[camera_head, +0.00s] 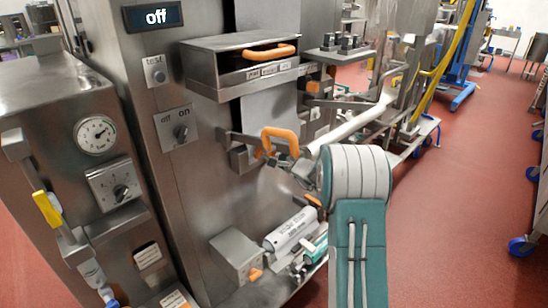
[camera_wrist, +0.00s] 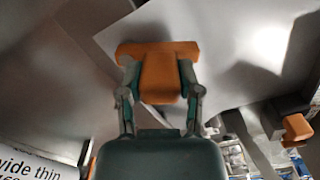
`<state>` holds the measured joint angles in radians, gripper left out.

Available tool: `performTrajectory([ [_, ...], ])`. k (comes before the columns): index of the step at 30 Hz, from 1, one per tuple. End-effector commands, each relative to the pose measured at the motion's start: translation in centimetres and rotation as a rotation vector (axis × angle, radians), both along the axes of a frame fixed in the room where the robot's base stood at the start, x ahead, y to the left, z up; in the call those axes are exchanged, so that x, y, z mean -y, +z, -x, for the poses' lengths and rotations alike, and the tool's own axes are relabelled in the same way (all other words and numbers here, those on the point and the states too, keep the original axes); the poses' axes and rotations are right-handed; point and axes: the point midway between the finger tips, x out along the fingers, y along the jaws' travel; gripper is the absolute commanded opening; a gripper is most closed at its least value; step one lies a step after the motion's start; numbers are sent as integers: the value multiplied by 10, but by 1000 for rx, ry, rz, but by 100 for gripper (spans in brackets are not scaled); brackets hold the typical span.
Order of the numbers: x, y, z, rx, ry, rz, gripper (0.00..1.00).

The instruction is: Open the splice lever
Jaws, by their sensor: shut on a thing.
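In the wrist view, an orange handle (camera_wrist: 157,52) with a wide crossbar and a narrower stem stands between the two fingers of my gripper (camera_wrist: 158,75). The fingers press on it from both sides, so my gripper is shut on it. I take this handle to be the splice lever. In the head view my teal and grey arm stands in front of the machine, and I cannot clearly make out my gripper or its hold there.
Smooth metal panels lie close behind the held handle. Another orange part (camera_wrist: 295,128) sits to the right in the wrist view. In the head view, the machine carries an orange loop handle (camera_head: 282,136) and a white roller (camera_head: 290,231). Red floor (camera_head: 455,200) is open to the right.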

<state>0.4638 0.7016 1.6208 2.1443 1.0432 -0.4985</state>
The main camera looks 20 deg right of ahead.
Motion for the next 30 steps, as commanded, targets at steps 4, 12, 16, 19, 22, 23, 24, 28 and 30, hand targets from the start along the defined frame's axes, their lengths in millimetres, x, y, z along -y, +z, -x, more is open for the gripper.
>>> performTrajectory([
  [4,-4,5,0,50,-2,120,4],
  [12,-9,6,2,106,-2,275,4],
  [16,-11,6,3,134,-2,353,4],
  [19,-12,7,4,145,-2,381,4],
  [22,-13,7,4,155,-2,410,4],
  [23,-13,7,4,155,-2,409,4],
  [24,-13,7,4,156,-2,408,4],
  [28,-13,7,4,155,-2,406,86],
  [30,-13,6,5,153,-1,406,92],
])
